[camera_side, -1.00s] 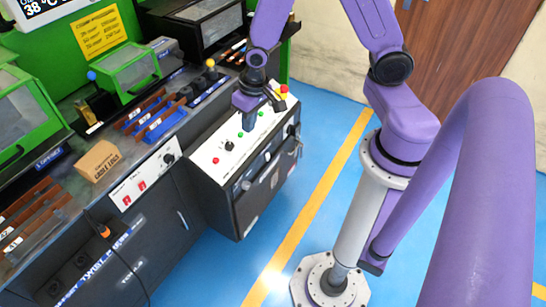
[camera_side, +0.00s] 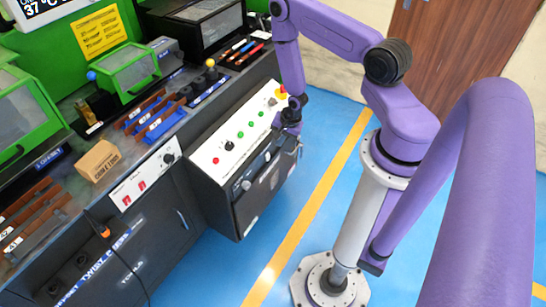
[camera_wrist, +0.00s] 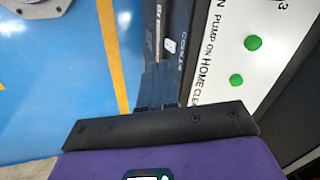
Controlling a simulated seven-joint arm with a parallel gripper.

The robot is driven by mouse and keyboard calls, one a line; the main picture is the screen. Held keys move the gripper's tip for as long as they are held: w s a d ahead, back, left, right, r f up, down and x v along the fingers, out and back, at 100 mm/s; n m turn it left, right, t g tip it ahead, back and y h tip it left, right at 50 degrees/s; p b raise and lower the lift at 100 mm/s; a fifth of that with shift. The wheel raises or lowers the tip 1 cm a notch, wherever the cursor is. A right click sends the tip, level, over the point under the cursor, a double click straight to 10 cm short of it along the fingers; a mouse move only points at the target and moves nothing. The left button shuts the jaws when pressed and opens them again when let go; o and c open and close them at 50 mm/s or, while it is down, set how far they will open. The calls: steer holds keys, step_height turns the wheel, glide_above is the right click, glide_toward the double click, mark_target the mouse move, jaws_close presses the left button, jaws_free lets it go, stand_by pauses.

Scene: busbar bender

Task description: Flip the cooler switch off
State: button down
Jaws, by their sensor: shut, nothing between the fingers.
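My gripper (camera_side: 280,122) is shut and empty at the right end of the control box, by its upper front edge in the side view. In the wrist view its closed fingers (camera_wrist: 159,72) reach along the dark front face of the box. A small pale switch-like part (camera_wrist: 170,45) sits on that face just beyond the fingertips, beside white lettering that seems to read COOLER. There is a visible gap between it and the fingers. I cannot tell which way it is set. In the side view my gripper hides part of that face.
The white sloped panel (camera_side: 226,150) carries a red button, a black knob, green buttons and a yellow-red stop button (camera_side: 281,93). A round knob (camera_side: 246,185) is on the front face. Blue floor (camera_side: 335,120) lies open to the right.

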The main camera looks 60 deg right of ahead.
mark_target(268, 157)
steer(key=s+d+f+m, duration=0.1)
steer(key=s+f+m, duration=0.1)
steer(key=f, duration=0.1)
steer(key=shift+s+d+f+m, duration=0.15)
steer(key=shift+s+d+m, duration=0.15)
steer(key=shift+s+d, duration=0.1)
steer(key=shift+w+f, duration=1.15)
steer(key=shift+f, duration=0.55)
steer(key=shift+w+f, duration=1.2)
steer(key=shift+f, duration=0.5)
steer(key=shift+w+f, duration=1.15)
steer(key=shift+f, duration=0.55)
